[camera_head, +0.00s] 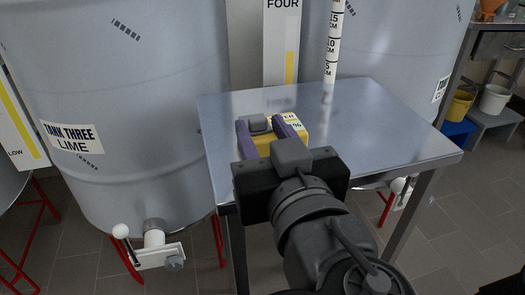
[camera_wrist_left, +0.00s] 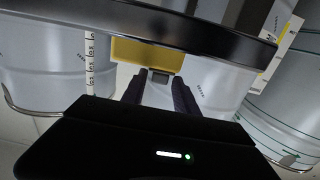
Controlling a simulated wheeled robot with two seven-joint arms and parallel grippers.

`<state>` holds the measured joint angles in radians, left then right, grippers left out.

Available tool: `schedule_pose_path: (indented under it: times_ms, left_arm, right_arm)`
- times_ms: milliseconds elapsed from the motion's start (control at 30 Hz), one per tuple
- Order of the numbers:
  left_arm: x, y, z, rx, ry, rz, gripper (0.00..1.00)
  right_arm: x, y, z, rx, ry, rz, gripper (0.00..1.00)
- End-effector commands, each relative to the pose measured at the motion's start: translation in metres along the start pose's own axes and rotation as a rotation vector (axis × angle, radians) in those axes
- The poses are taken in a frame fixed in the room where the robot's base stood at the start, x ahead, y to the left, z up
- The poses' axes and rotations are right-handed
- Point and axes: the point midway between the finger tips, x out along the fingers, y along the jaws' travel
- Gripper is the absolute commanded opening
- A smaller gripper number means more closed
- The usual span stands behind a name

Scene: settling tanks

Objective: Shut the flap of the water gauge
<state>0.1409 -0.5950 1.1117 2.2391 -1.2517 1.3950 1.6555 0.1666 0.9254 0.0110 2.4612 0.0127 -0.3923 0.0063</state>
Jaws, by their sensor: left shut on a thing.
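The water gauge is a small yellow box (camera_head: 296,123) with a white label, standing on the metal table. Its yellow body also shows in the left wrist view (camera_wrist_left: 140,52). A grey piece (camera_head: 257,123), which looks like its flap, is at the box's left part; it also shows in the left wrist view (camera_wrist_left: 159,75). My left gripper (camera_head: 266,127) has its purple fingers on either side of this grey piece and is shut on it. My gripper and arm hide the near side of the box. The flap's angle is unclear. My right gripper is out of view.
The metal table (camera_head: 390,128) is otherwise clear, with free room to the right. A white gauge staff (camera_head: 334,45) rises behind it. Large grey tanks (camera_head: 120,70) stand left and behind. A valve with a white ball handle (camera_head: 121,231) is low at left.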

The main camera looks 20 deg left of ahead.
Motion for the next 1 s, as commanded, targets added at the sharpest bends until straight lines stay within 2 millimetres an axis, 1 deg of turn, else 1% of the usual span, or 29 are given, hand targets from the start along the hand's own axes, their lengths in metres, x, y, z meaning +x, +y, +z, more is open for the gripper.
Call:
schedule_pose_path:
  times_ms: [33, 67, 467, 500, 600, 867, 1000]
  left_arm:
    - [0.0003, -0.0001, 0.0039, 0.0, 0.006, -0.001, 0.0]
    - [0.0002, 0.0, 0.0035, 0.0, 0.009, 0.0, 0.0]
    - [0.0004, 0.0001, 0.0019, 0.001, 0.014, 0.0, 0.0]
    - [0.0004, 0.0001, 0.0019, 0.001, 0.013, 0.0, 0.37]
    - [0.0003, 0.0001, 0.0018, 0.001, 0.014, 0.0, 0.45]
    - [0.0, 0.0001, 0.0015, 0.0, 0.015, 0.001, 0.45]
    - [-0.0008, -0.0008, 0.0027, -0.001, 0.016, 0.002, 0.45]
  right_arm:
    - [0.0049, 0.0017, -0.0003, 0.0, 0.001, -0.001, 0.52]
    - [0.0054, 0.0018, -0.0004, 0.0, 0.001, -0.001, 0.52]
    - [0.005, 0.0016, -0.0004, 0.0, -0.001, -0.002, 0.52]
    - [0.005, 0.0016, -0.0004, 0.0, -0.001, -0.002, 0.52]
    - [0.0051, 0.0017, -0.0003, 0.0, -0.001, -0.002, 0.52]
    - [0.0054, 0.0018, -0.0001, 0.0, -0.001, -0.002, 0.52]
    - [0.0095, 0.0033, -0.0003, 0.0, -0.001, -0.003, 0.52]
